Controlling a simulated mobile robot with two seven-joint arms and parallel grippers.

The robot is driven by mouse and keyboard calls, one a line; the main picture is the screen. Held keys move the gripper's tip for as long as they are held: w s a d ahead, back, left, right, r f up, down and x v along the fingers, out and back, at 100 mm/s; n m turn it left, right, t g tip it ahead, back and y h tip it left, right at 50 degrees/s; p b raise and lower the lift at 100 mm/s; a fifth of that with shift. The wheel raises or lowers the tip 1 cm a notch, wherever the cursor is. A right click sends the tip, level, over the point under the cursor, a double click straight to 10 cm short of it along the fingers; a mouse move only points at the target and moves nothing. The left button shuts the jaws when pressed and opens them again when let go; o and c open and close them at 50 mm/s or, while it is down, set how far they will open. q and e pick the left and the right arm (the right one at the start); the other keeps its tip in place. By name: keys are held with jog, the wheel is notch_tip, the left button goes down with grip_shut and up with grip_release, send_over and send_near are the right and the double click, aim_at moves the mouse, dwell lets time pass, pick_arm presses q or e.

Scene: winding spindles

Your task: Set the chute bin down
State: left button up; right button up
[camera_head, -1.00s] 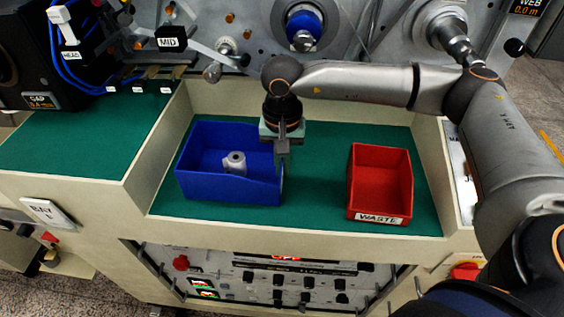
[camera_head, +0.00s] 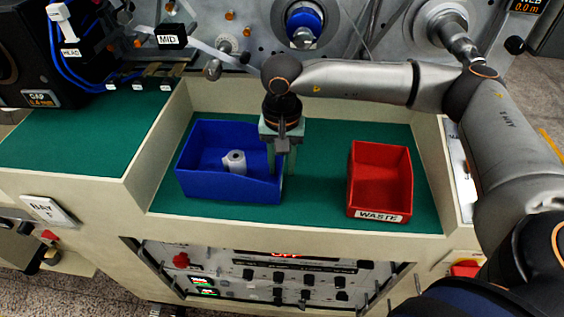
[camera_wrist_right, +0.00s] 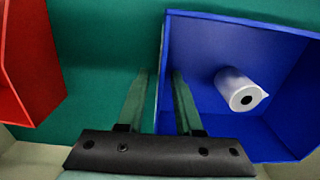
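The blue bin (camera_head: 228,190), which I take as the chute bin, sits upright on the green mat (camera_head: 320,200) at the left of the recess. It holds a small white roll (camera_head: 234,162). My right gripper (camera_head: 281,172) points down at the bin's right wall. In the right wrist view its fingers (camera_wrist_right: 160,76) are spread, with the blue bin's wall (camera_wrist_right: 163,65) between them. One finger is inside the bin and one outside, with gaps beside the wall. The white roll also shows there (camera_wrist_right: 238,90). My left gripper is not in view.
A red bin (camera_head: 380,185) labelled WASTE stands on the mat to the right, with clear mat between the two bins. Cream walls (camera_head: 155,160) border the recess. A machine panel with spindles (camera_head: 303,25) rises behind. A control panel (camera_head: 270,268) sits below the front edge.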

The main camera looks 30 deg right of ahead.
notch_tip(320, 180, up, 12)
jog(key=b, duration=0.1)
